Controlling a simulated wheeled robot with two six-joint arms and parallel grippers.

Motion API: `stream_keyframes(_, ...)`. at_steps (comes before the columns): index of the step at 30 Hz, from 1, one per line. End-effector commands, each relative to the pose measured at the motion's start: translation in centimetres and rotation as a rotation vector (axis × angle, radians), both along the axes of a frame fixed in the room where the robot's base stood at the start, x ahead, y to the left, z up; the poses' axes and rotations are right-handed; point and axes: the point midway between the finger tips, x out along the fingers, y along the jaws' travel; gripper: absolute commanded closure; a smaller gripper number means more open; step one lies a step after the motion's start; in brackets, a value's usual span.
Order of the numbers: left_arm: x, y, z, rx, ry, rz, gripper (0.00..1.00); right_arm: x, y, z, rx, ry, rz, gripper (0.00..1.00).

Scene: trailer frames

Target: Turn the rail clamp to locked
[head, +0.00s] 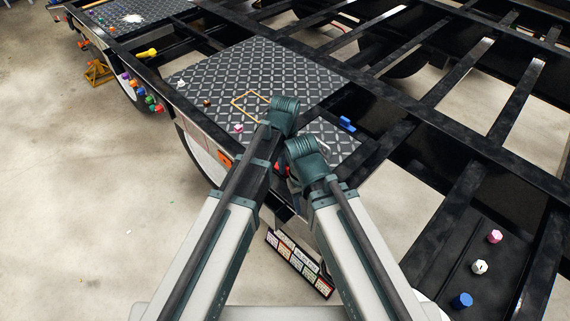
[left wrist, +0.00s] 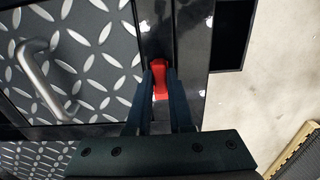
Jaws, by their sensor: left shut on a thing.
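The rail clamp's red lever (left wrist: 160,88) shows in the left wrist view, on the black rail beside the diamond plate. My left gripper (left wrist: 160,78) is shut on the red lever, with one dark finger on each side of it. The fingers hide part of the lever, and the lock position cannot be read. In the head view, a bit of red (head: 281,170) shows between my two arms, which hide most of the clamp. My right gripper is hidden behind my right arm.
A metal handle (left wrist: 35,75) stands up from the plate. Coloured knobs line the left rail. A label board (head: 298,262) lies below. Open floor lies left.

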Motion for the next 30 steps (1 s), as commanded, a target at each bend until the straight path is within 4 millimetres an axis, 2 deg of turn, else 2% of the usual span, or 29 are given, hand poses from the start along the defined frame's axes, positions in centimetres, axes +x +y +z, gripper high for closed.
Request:
stream_keyframes(11, -0.01, -0.01, -0.01, 0.000, 0.000, -0.158, 1.00, 0.00, 0.00, -0.01, 0.000, 0.000, 0.000, 0.48)
stream_keyframes(30, -0.01, 0.00, -0.01, 0.000, 0.000, -0.758, 1.00, 0.00, 0.00, -0.01, 0.000, 0.000, 0.000, 0.48)
